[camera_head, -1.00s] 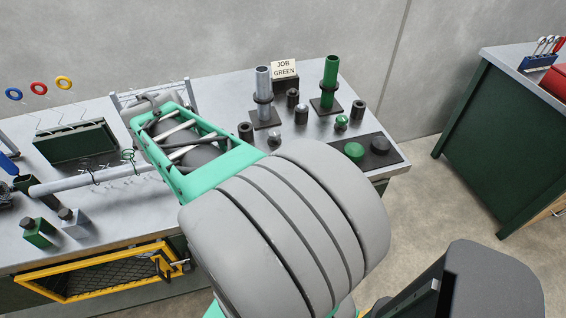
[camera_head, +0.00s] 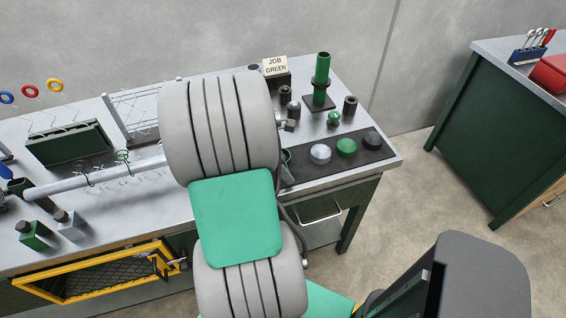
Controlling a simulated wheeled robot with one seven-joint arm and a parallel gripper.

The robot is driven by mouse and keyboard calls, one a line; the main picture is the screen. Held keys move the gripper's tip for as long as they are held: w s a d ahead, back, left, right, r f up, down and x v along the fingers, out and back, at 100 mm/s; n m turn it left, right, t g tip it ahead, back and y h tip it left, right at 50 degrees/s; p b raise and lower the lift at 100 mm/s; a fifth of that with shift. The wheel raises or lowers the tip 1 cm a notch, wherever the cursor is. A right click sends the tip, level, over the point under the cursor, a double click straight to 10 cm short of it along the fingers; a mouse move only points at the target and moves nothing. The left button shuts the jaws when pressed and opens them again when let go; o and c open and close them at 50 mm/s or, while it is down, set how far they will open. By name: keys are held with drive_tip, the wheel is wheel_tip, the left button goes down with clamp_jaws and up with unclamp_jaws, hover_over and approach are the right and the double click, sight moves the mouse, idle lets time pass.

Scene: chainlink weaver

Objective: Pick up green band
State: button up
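I cannot tell for sure which thing is the green band. A small green-topped piece (camera_head: 334,118) stands in front of the tube. My arm covers the middle of the bench. My gripper is hidden behind my grey and green arm links, so its fingers and any hold do not show.
The black mat (camera_head: 300,172) also bears a silver disc (camera_head: 320,154) and a black disc (camera_head: 373,140). A sign (camera_head: 275,66) reads JOB GREEN. A dark green box (camera_head: 68,143) stands at left. A yellow-framed mesh door (camera_head: 95,274) juts out below the bench.

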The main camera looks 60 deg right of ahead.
drive_tip(key=shift+c, duration=0.3)
drive_tip(key=c, duration=1.4)
drive_tip(key=shift+r, duration=0.1)
drive_tip(key=shift+c, duration=0.2)
